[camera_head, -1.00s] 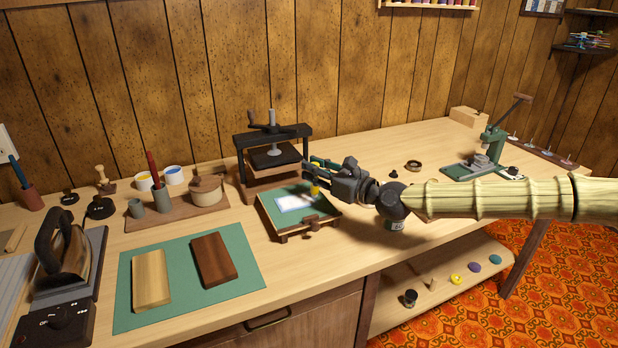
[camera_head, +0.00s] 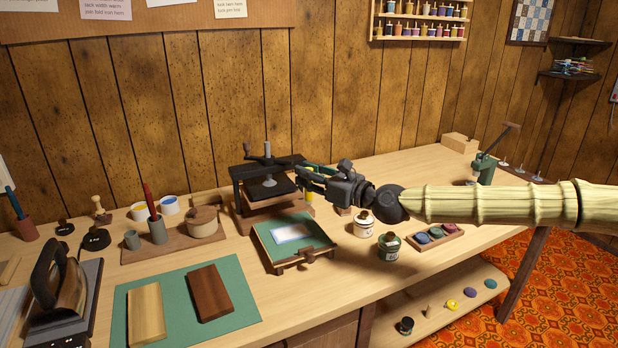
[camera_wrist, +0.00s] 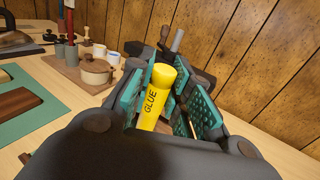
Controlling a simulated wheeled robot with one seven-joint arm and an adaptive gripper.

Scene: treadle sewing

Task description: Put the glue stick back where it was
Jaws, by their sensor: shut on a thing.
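The glue stick (camera_wrist: 156,98) is yellow, with GLUE printed on its side. In the wrist view it stands nearly upright, slightly tilted, between the green pads of my gripper (camera_wrist: 165,100). My gripper is shut on it. In the head view my gripper (camera_head: 308,180) is beside the right side of the black press (camera_head: 268,182), above the table. Only a small yellow part of the glue stick (camera_head: 309,196) shows there below the fingers. I cannot tell whether its lower end touches anything.
A green-topped tray (camera_head: 268,247) with a white sheet lies in front of the press. A cream jar (camera_head: 363,226), a dark green jar (camera_head: 388,248) and a tray of coloured pads (camera_head: 458,230) stand to the right. A green mat (camera_head: 240,285) with two wood blocks lies left.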

